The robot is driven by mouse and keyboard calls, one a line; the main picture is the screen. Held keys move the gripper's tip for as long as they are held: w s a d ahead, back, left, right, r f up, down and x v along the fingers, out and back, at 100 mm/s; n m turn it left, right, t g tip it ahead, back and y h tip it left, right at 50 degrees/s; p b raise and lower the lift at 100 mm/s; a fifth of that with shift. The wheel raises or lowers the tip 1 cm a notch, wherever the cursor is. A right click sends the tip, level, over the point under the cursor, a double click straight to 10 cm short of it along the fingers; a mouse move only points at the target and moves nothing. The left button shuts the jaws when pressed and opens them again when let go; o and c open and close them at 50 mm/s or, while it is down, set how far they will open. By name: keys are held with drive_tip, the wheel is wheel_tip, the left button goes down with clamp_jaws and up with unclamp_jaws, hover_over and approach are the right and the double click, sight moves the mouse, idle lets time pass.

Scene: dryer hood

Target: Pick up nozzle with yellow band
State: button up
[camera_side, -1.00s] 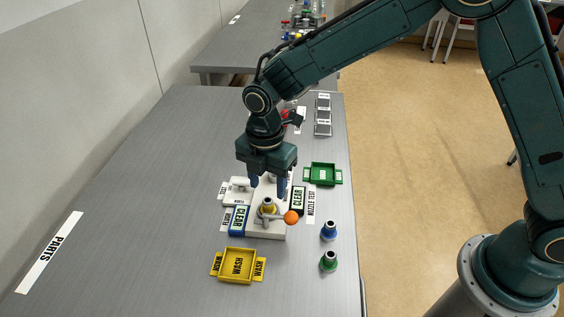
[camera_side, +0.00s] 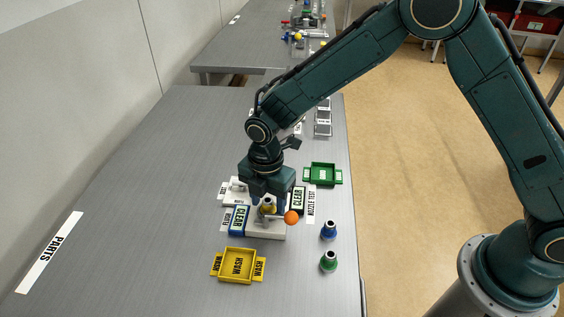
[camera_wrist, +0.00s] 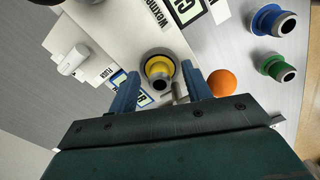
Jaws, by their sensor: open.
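The nozzle with the yellow band (camera_side: 268,206) stands on the white test fixture (camera_side: 265,232), beside a metal lever with an orange ball (camera_side: 291,217). In the wrist view the nozzle (camera_wrist: 159,70) shows its dark ring end between and just beyond the fingertips. My gripper (camera_side: 268,208) is low over the fixture, with its blue fingers around the nozzle's sides. In the wrist view my gripper (camera_wrist: 163,78) is open, with a gap on each side of the nozzle. The orange ball (camera_wrist: 222,83) is just right of the right finger.
A blue-banded nozzle (camera_side: 329,231) and a green-banded nozzle (camera_side: 328,261) stand at the right table edge. A yellow WASH tray (camera_side: 238,265) lies in front and a green tray (camera_side: 323,174) behind. CLEAR blocks (camera_side: 239,220) flank the fixture.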

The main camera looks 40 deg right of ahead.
sight(268, 200)
idle(0.4)
clamp_jaws()
drive_tip(key=shift+r, duration=0.2)
wheel_tip(268, 200, up, 20)
drive_tip(key=shift+f, duration=0.15)
idle(0.6)
idle(0.4)
